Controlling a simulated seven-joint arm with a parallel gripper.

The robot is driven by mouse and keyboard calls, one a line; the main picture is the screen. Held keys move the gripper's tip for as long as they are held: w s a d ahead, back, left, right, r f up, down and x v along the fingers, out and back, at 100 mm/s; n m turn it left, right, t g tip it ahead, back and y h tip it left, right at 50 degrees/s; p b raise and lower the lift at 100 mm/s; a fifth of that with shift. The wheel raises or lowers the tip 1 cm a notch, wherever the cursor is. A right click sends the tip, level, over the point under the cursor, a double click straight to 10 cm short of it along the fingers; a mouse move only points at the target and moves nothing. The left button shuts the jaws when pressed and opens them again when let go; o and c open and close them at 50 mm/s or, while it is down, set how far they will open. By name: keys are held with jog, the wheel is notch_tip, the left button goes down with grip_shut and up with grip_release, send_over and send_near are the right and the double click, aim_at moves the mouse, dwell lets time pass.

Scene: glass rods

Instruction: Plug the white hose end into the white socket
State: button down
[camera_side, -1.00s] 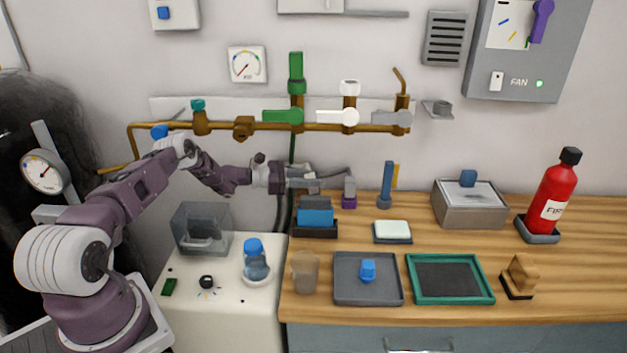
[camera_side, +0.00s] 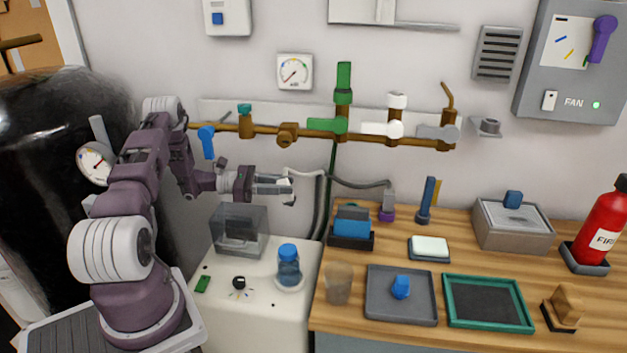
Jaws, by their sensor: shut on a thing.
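My gripper (camera_side: 286,188) is shut on the white hose end (camera_side: 291,199), in the air left of the hanging hoses and above the white cabinet. The fingers hide part of the hose end. Its pale hose (camera_side: 305,173) arches right from the gripper and bends down behind the cabinet. A white socket (camera_side: 397,101) stands on the brass pipe, above the white valve handle (camera_side: 377,128). It is up and to the right of my gripper, well apart from it.
A green fitting (camera_side: 344,85) stands left of the white one, and a grey handle (camera_side: 437,132) lies right. A grey hose (camera_side: 360,185) runs to a grey end in a purple holder (camera_side: 387,214). A clear box (camera_side: 239,230) and blue-capped bottle (camera_side: 288,265) stand below my gripper.

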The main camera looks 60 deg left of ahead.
jog(key=s+d+r+m+g+h, duration=0.1)
jog(key=d+r+m+g, duration=0.2)
jog(key=d, duration=1)
jog(key=s+d+r+g+h, duration=0.1)
jog(key=d+r+g, duration=0.3)
jog(key=d, duration=1)
jog(key=w+a+r+t+y, duration=0.15)
jog(key=w+a+r, duration=0.25)
jog(key=w+r, duration=0.8)
jog(key=w+a+r+n+t+y, duration=0.2)
jog(key=w+a+r+n+y, duration=0.2)
jog(key=w+r, duration=0.4)
jog(key=w+a+r+n+t+y, duration=0.35)
jog(key=w+r, duration=0.25)
jog(key=r, duration=0.5)
jog(key=shift+n+g, duration=0.3)
jog(key=shift+n, duration=0.05)
jog(key=shift+a+f, duration=0.15)
jog(key=shift+f, duration=1.4)
jog(key=shift+a+f, duration=0.15)
jog(key=shift+f, duration=1.35)
jog(key=shift+f, duration=0.5)
